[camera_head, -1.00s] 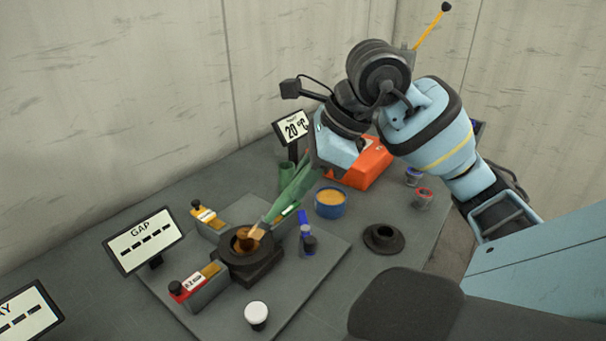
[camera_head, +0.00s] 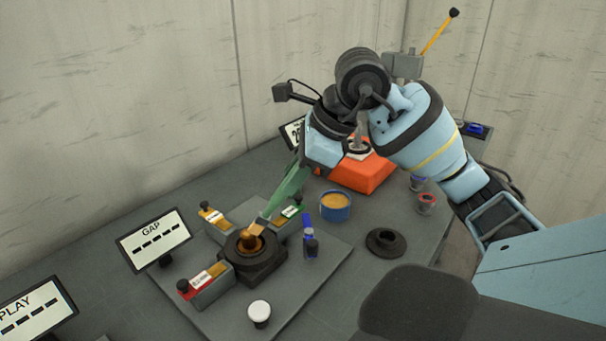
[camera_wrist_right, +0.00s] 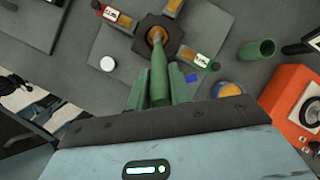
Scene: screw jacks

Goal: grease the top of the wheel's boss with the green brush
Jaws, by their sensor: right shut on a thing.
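My right gripper (camera_head: 300,170) is shut on the green brush (camera_head: 286,192), which leans down to the left. Its coppery end (camera_head: 257,227) is at the wheel's boss (camera_head: 247,243), the brown centre of a dark round housing on the grey plate. They look touching, but I cannot tell for sure. In the right wrist view the brush (camera_wrist_right: 158,75) stands between the green fingers of the gripper (camera_wrist_right: 158,92), its tip over the boss (camera_wrist_right: 155,36) and partly hiding it. My left gripper is not in view.
Red (camera_head: 208,284), yellow (camera_head: 213,218) and green-labelled (camera_head: 289,214) blocks surround the housing. A blue tub (camera_head: 335,207) of tan paste, a blue-black bottle (camera_head: 310,240), a white-capped item (camera_head: 259,312) and a black flanged ring (camera_head: 385,242) stand nearby. An orange device (camera_head: 362,175) is behind.

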